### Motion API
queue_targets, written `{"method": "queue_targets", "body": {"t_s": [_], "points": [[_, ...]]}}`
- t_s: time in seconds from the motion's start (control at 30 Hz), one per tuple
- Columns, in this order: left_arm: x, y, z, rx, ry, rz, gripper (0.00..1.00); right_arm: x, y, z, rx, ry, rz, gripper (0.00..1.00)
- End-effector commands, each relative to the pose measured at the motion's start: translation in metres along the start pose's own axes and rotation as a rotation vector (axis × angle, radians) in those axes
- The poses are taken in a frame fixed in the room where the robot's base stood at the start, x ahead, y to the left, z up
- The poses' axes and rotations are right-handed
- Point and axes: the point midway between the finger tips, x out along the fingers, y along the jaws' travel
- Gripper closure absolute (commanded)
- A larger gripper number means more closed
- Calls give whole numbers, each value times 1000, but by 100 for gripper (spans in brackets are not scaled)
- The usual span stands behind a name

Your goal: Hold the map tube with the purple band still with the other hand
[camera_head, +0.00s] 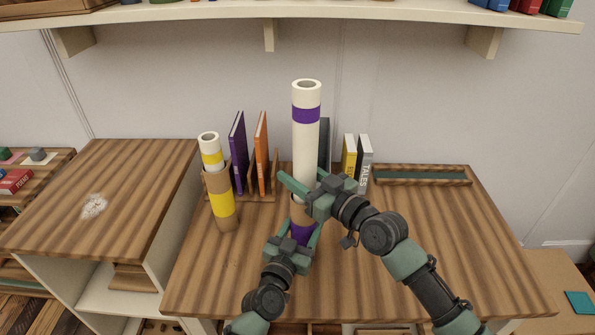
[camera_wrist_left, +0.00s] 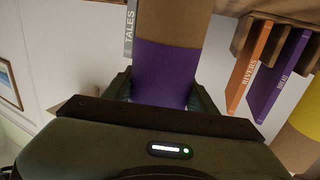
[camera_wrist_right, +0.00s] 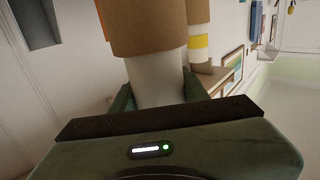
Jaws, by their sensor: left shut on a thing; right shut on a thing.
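The white map tube with the purple band (camera_head: 305,150) stands upright near the middle of the table. Its lower end meets a brown sleeve with its own purple band (camera_head: 301,234); how deep it sits inside is hidden. My right gripper (camera_head: 300,187) is shut on the white tube just above the sleeve. The white tube shows between its fingers in the right wrist view (camera_wrist_right: 158,82), with the brown sleeve (camera_wrist_right: 148,28) beside it. My left gripper (camera_head: 298,232) is shut on the sleeve at its purple band, which shows in the left wrist view (camera_wrist_left: 165,72).
A yellow-banded white tube (camera_head: 210,150) stands in a brown and yellow sleeve (camera_head: 221,205) at the left. Purple (camera_head: 238,150) and orange (camera_head: 261,150) books stand behind. Yellow (camera_head: 349,157) and grey books (camera_head: 364,162) stand right. The table (camera_head: 445,250) is clear at right.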

Motion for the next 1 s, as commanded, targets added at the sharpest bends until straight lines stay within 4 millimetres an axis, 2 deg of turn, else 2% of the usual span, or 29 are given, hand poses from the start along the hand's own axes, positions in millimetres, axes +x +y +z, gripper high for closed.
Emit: {"method": "queue_targets", "body": {"t_s": [0.17, 0.2, 0.27, 0.67, 0.77, 1.0], "points": [[0, 0, 0, 0, 0, 0, 84, 0, 0, 0, 0, 0, 0, 96], [0, 0, 0, 0, 0, 0, 84, 0, 0, 0, 0, 0, 0, 44], [0, 0, 0, 0, 0, 0, 84, 0, 0, 0, 0, 0, 0, 30], [0, 0, 0, 0, 0, 0, 84, -5, 1, 1, 0, -2, 1, 30], [0, 0, 0, 0, 0, 0, 84, -18, 1, 2, -1, -3, 2, 30], [0, 0, 0, 0, 0, 0, 84, -70, 1, 2, -2, -5, 1, 30]]}}
